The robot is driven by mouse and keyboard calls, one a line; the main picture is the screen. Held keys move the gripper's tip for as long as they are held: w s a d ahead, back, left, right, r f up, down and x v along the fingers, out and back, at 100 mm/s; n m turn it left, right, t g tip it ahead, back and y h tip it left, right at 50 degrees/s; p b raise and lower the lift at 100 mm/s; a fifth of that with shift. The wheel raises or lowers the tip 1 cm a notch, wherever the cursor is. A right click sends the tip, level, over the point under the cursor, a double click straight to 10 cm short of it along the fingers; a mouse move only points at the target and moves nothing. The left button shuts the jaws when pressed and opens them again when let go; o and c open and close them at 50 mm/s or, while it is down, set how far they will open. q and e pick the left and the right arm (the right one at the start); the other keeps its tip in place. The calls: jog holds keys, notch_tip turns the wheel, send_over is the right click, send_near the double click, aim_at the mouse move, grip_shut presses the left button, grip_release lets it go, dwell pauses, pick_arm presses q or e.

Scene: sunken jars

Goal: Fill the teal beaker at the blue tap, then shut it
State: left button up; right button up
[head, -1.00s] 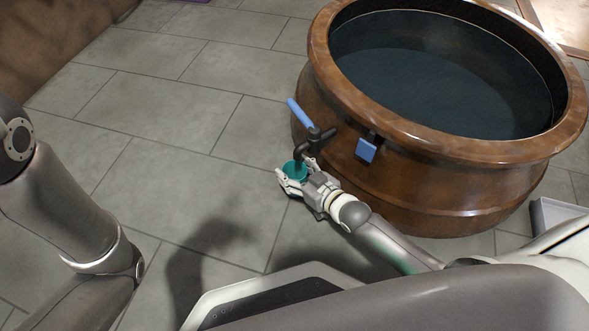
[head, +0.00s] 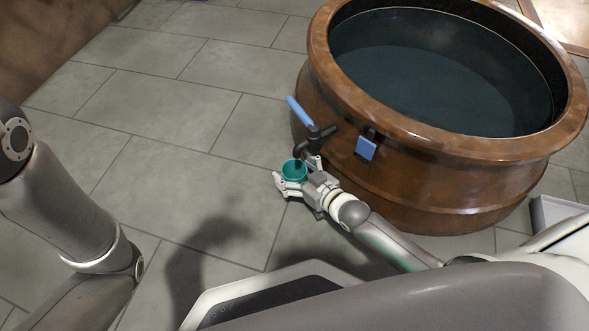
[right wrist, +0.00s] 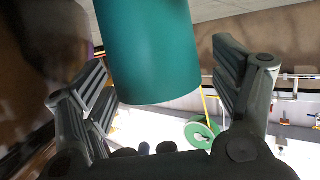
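The teal beaker (head: 294,172) is upright under the black spout of the tap, its open mouth facing up. The tap's blue lever (head: 299,110) points up and left from the black tap body (head: 314,133). My right gripper (head: 295,174) has its fingers on either side of the beaker. In the right wrist view the beaker (right wrist: 150,50) is between the spread fingers, with a gap to the right finger; I cannot tell if the left one touches it. No water stream is visible, and the beaker's contents are unclear. My left gripper is out of view.
The tap sits on the side of a large brown jar (head: 410,185) with dark water inside. A blue square plate (head: 366,148) is fixed to the jar right of the tap. The tiled floor (head: 170,110) to the left is clear.

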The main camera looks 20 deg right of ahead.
jog(key=shift+s+d, duration=0.1)
jog(key=shift+s, duration=0.1)
jog(key=v, duration=1.1)
jog(key=shift+s+d+r, duration=0.15)
jog(key=shift+s, duration=0.05)
jog(key=shift+c, duration=0.3)
